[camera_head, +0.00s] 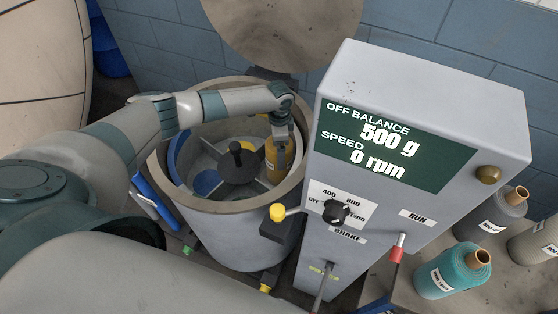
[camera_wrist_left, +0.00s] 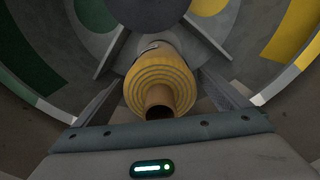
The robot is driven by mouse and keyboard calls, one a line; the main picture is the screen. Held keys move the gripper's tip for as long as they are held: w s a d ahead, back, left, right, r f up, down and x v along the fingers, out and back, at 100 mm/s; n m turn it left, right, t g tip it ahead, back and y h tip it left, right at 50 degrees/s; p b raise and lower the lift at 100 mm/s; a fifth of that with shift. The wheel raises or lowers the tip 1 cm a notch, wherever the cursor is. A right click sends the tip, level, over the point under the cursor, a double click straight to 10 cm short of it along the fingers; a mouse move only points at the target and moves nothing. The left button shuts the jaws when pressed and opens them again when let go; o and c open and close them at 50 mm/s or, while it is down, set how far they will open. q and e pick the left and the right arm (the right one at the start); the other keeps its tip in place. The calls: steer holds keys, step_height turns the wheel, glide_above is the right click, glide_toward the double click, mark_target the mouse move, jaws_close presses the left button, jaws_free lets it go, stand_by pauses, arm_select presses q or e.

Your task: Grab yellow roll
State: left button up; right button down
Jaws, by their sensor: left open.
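The yellow roll (camera_head: 271,166) stands inside the round drum of the machine, on its right side near the wall. In the left wrist view the yellow roll (camera_wrist_left: 160,75) shows end-on, with its brown core tube towards me. My left gripper (camera_head: 281,150) reaches down into the drum from above and partly covers the roll. In the left wrist view its two fingers (camera_wrist_left: 160,88) are open, one on each side of the roll. Whether either finger touches the roll cannot be told. My right gripper is not in view.
The drum's thick rim (camera_head: 230,207) surrounds the roll, with a black central knob (camera_head: 237,160) beside it. A grey control box (camera_head: 420,130) reading 500 g and 0 rpm stands close on the right. Teal (camera_head: 447,275) and grey (camera_head: 490,213) rolls stand further right.

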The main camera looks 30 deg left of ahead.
arm_select(q)
steer(key=shift+c, duration=0.7)
steer(key=shift+w, duration=0.1)
steer(key=c, duration=1.8)
steer(key=shift+r, duration=0.1)
steer(key=shift+c, duration=0.2)
step_height(320, 180, up, 9)
steer(key=shift+r+b, duration=0.1)
steer(key=shift+b, duration=1.05)
steer(key=shift+r, duration=0.4)
